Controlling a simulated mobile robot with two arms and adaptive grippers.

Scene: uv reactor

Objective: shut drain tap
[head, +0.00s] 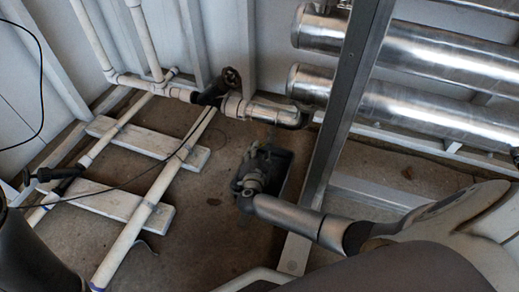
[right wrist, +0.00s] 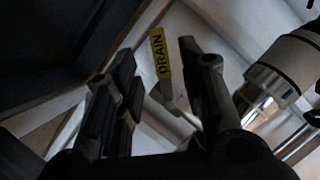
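A yellow label reading DRAIN (right wrist: 160,54) shows in the right wrist view, between and beyond the fingertips of my right gripper (right wrist: 158,78). A pale grey piece lies just below the label; I cannot tell whether it is the tap's handle. The fingers stand apart, with no clear contact on anything. In the head view my right gripper (head: 254,172) is low over the floor, at a dark box-like object (head: 279,163), and hides what is under it. The drain tap cannot be made out there.
A grey metal upright (head: 341,110) stands close to the right of my right gripper. Shiny steel cylinders (head: 430,110) lie behind it. White pipes (head: 135,228) run along the left, with a dark valve (head: 212,94) at the back. Brown floor is free left of the gripper.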

